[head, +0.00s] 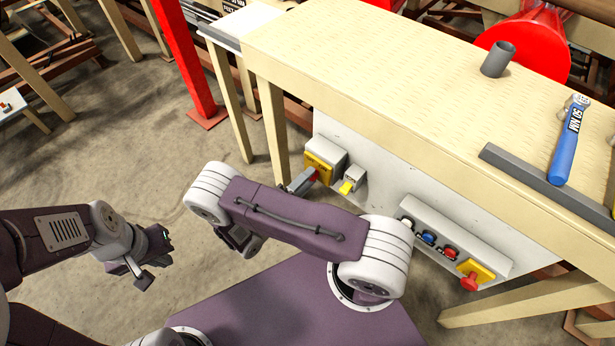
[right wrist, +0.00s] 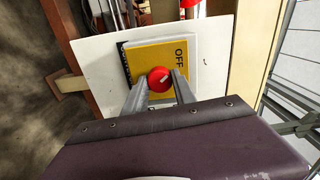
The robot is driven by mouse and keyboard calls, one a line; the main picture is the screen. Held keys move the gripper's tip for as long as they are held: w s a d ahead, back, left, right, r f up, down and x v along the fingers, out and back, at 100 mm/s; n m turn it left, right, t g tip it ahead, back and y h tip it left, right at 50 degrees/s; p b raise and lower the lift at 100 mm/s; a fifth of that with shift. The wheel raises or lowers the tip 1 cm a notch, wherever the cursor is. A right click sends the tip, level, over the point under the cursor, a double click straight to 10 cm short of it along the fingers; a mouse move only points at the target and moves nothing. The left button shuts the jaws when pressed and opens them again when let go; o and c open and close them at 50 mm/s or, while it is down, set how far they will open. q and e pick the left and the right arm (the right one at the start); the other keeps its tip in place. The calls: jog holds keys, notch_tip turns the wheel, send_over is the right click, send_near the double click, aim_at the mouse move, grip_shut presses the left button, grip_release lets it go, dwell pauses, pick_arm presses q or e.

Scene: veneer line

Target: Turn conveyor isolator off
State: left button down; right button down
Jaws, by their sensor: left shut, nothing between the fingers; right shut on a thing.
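The conveyor isolator is a grey box with a yellow plate (head: 318,164) and a red knob (head: 314,175), on the white panel under the table. In the right wrist view the yellow plate (right wrist: 162,57) reads "OFF" along one edge, and the red knob (right wrist: 159,79) has a pale pointer mark turned towards that edge. My right gripper (right wrist: 160,84) is shut on the red knob, one finger on each side. In the head view my right gripper (head: 306,180) is partly hidden by my arm. My left gripper (head: 157,272) is shut and empty, low over the floor at the left.
Further right is a button box (head: 441,236) with a red emergency stop (head: 469,281) on yellow.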

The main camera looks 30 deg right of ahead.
jog(key=shift+n, duration=0.6)
jog(key=c, duration=1)
grip_release()
jog(key=shift+a, duration=0.1)
jog(key=v, duration=0.9)
